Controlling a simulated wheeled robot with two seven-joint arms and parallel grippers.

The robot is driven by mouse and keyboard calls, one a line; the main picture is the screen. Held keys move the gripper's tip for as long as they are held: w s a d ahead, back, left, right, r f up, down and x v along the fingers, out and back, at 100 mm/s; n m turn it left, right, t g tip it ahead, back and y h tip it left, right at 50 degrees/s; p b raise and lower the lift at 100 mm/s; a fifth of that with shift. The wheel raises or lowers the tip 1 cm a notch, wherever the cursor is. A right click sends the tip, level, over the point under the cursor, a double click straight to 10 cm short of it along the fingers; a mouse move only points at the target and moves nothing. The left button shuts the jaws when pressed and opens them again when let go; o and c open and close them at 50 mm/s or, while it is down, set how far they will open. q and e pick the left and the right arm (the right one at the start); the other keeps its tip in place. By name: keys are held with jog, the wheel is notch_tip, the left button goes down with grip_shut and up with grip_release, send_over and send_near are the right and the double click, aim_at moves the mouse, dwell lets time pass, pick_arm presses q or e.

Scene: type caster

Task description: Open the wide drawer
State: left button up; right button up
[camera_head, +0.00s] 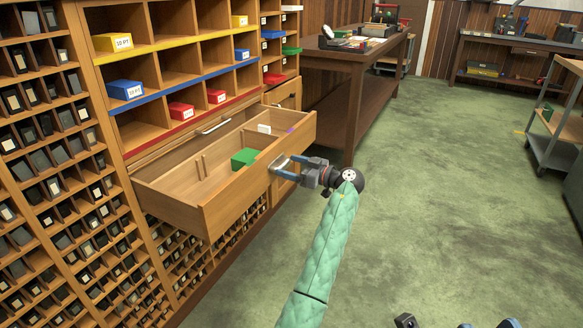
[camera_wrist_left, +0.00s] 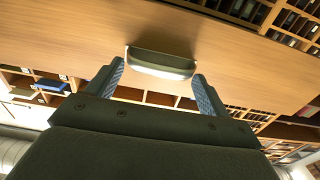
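The wide wooden drawer (camera_head: 238,188) is pulled far out of the cabinet in the head view. A green block (camera_head: 244,158), a white card and a thin divider show inside it. My left gripper (camera_head: 284,166) is at the drawer's front, by its metal handle. In the left wrist view the handle (camera_wrist_left: 161,63) lies across the gap between the two spread fingertips (camera_wrist_left: 159,72). The fingers are open, and I cannot tell whether they touch the handle. Dark and blue parts at the bottom edge of the head view may be my right gripper; its fingers are not clear.
The cabinet (camera_head: 137,167) has many small pigeonholes and shelves with yellow, blue and red boxes. A wooden workbench (camera_head: 352,58) stands behind the drawer, and a cart (camera_head: 553,140) is at the right. The green floor (camera_head: 440,170) between them is clear.

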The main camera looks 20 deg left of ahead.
pick_arm(q)
jog(key=shift+d, duration=0.1)
jog(key=d, duration=0.7)
jog(key=shift+s+d+p, duration=0.25)
jog(key=shift+s+p, duration=0.1)
jog(key=shift+p, duration=0.05)
dwell(0.3)
